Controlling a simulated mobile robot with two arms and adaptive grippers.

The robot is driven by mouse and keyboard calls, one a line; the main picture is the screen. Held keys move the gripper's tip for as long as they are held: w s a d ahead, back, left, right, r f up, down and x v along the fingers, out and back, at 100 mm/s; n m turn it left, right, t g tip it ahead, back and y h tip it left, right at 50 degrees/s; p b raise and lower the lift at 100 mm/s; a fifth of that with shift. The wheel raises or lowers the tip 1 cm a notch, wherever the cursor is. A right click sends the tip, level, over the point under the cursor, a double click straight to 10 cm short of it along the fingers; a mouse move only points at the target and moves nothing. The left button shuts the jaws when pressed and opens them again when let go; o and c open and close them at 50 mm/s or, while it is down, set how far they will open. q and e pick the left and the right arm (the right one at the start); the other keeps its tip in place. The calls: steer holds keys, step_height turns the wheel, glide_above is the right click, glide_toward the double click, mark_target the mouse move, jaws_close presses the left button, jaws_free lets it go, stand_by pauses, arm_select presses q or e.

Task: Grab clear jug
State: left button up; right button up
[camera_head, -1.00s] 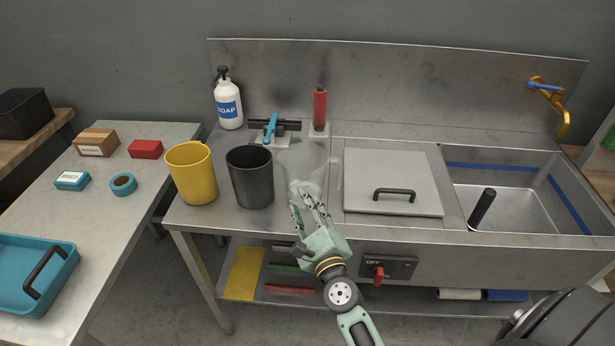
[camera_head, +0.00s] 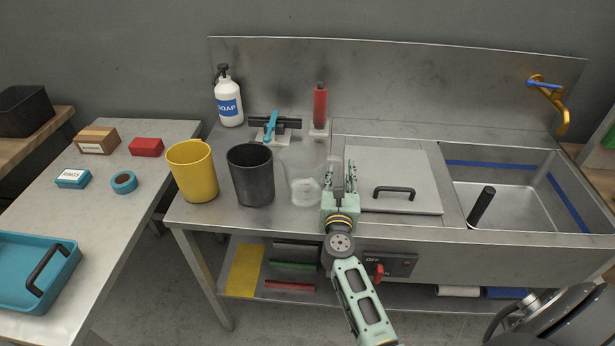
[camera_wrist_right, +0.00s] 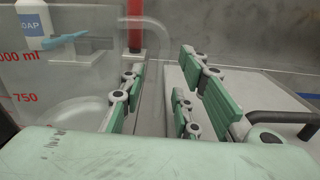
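The clear jug (camera_head: 303,190) stands upright on the steel counter, right of a black jug (camera_head: 251,177) and a yellow jug (camera_head: 193,173). In the right wrist view the clear jug (camera_wrist_right: 50,75) fills the left side, with red volume marks. My right gripper (camera_head: 339,172) is at the jug's right side, where its handle is, with fingers pointing to the back of the counter. The fingers (camera_wrist_right: 160,75) are spread apart in the wrist view. My left gripper is out of view.
A grey lid (camera_head: 400,165) with a black handle lies right of the gripper, and a sink (camera_head: 510,200) lies beyond it. A soap bottle (camera_head: 228,100), a blue-handled tool (camera_head: 271,127) and a red cylinder (camera_head: 320,105) stand behind.

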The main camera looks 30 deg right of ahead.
steer(key=shift+w+d, duration=0.1)
steer(key=shift+w, duration=0.05)
jaws_close()
steer(key=shift+r, duration=0.1)
stand_by(0.4)
